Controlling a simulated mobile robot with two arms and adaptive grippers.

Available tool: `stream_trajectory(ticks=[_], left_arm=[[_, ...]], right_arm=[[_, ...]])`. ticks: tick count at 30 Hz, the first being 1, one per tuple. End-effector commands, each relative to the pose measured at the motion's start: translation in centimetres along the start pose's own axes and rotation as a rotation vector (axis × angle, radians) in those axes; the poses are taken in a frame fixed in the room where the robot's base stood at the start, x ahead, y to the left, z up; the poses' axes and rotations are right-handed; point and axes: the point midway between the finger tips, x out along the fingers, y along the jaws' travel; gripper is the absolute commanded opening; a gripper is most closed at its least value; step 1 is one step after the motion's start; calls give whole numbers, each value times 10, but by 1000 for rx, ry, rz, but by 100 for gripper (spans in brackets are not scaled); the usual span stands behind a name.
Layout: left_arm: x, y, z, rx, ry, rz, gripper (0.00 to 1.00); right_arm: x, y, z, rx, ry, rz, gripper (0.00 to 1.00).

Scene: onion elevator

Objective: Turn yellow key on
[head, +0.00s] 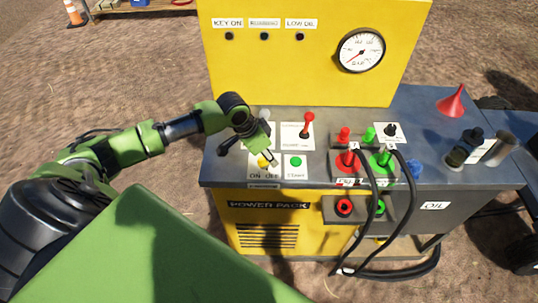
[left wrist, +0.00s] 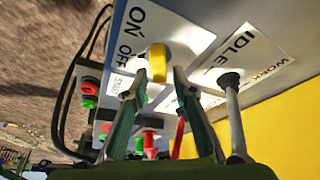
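The yellow key (head: 262,163) is on the control panel, at a white plate marked ON and OFF. It shows as a rounded yellow knob in the left wrist view (left wrist: 157,60), by the words ON and OFF. My left gripper (head: 268,155) is over the key, pointing down at the panel. In the left wrist view its fingertips (left wrist: 160,74) are apart, one on each side of the key, with gaps visible; whether they touch it I cannot tell. The KEY ON lamp (head: 229,36) on the yellow back panel looks dark. My right gripper is not in view.
A green START button (head: 295,161) is right of the key. A red lever (head: 308,123) stands behind it, and an IDLE/WORK lever (left wrist: 232,100) is close to my left gripper. Red and green connectors with black cables (head: 375,190) and a red funnel (head: 453,102) are further right.

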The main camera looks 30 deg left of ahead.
Motion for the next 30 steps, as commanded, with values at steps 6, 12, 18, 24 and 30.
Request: stream_trajectory(ticks=[6,12,18,24,30], left_arm=[[0,0,0,0,0,0,0],[-1,0,0,13,0,6,0],[-1,1,-1,79,0,35,0],[-1,4,0,214,0,91,0],[0,6,1,386,1,162,0]], right_arm=[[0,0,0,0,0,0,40],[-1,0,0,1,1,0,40],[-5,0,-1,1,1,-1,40],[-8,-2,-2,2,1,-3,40],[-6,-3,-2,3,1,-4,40]])
